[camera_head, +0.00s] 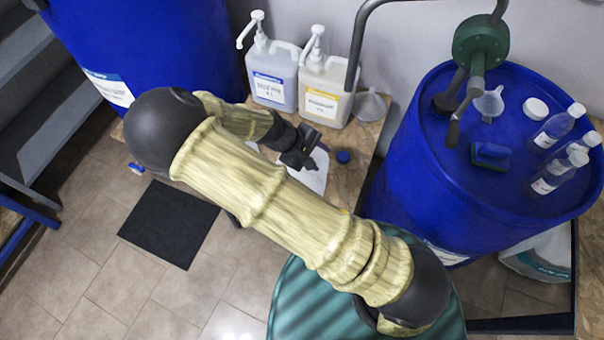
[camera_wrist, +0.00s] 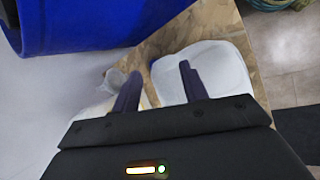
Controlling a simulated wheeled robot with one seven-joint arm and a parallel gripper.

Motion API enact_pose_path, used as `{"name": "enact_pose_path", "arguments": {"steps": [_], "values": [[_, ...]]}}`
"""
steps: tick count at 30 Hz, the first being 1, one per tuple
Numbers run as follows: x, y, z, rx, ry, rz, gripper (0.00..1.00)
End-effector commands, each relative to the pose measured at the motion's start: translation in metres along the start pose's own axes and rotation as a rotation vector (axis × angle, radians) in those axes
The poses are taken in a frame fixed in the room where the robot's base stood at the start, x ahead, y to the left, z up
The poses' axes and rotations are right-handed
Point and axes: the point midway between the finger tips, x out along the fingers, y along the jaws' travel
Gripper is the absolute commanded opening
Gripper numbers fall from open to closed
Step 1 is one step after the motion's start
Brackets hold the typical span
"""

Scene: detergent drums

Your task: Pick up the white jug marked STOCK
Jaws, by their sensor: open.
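A white container (camera_head: 314,180) stands on the wooden board, partly hidden behind my arm. In the wrist view its pale top (camera_wrist: 222,72) fills the middle right. No STOCK marking is readable on it, so I cannot confirm it is the jug named. My gripper (camera_head: 305,160) is open, close to this container in the head view. In the wrist view my gripper (camera_wrist: 158,70) has its two dark fingers apart, one overlapping the white container and the other to its left. I see nothing held, and cannot tell whether a finger touches the container.
Two pump jugs, one with a blue label (camera_head: 268,88) and one with a yellow label (camera_head: 322,105), stand by the wall. A funnel (camera_head: 371,105) is beside them. Blue drums stand left (camera_head: 150,45) and right (camera_head: 410,185). A black mat (camera_head: 170,222) lies on the floor.

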Motion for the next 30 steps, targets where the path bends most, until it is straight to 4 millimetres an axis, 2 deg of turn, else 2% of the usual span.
{"name": "enact_pose_path", "arguments": {"steps": [12,19,30], "values": [[-0.0013,-0.0010,-0.0007,-0.003,0.002,0.001,0.44],[-0.0013,-0.0010,-0.0007,-0.003,0.001,0.001,0.00],[-0.0037,0.0017,0.0010,0.000,0.001,0.000,0.00]]}}
